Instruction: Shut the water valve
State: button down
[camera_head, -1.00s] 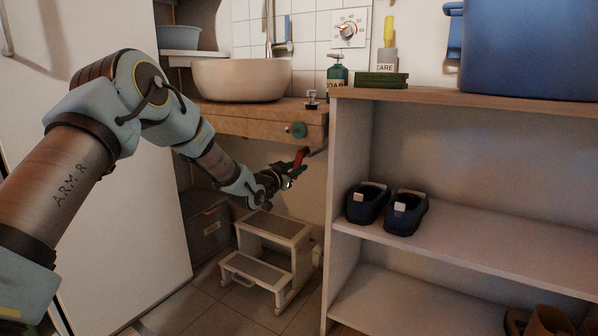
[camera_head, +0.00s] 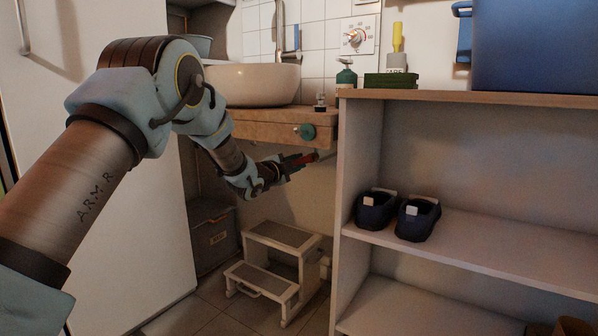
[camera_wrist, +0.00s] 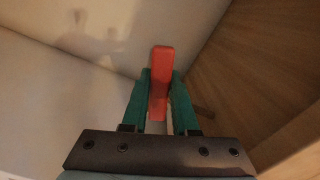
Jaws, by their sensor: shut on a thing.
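The water valve's red lever (camera_head: 307,159) is under the wooden washstand counter, close to the side of the white shelf unit. It lies nearly level in the head view. In the wrist view the red lever (camera_wrist: 161,70) stands between two green fingers, which press on it from both sides. My gripper (camera_head: 293,164) is shut on the lever, reaching in from the left. A short piece of pipe (camera_head: 327,155) shows just right of the lever. The valve body is hidden or too small to make out.
The wooden counter (camera_head: 270,126) with a round green knob (camera_head: 306,131) is just above my gripper. The shelf unit (camera_head: 352,170) stands close on the right, with dark shoes (camera_head: 376,210) inside. A step stool (camera_head: 278,262) is on the floor below.

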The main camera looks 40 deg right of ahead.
jog(key=shift+w+r+m+b, duration=0.1)
jog(key=shift+r+m+b, duration=0.15)
jog(key=shift+m, duration=0.35)
jog(key=shift+r+m+b, duration=0.15)
jog(key=shift+m+b, duration=0.2)
jog(key=shift+m, duration=0.25)
jog(key=shift+w+r, duration=0.1)
jog(key=shift+r, duration=0.1)
jog(key=c, duration=0.7)
grip_release()
jog(key=shift+a, duration=0.15)
jog(key=p+v, duration=0.2)
jog(key=v, duration=0.8)
jog(key=shift+a+p, duration=0.3)
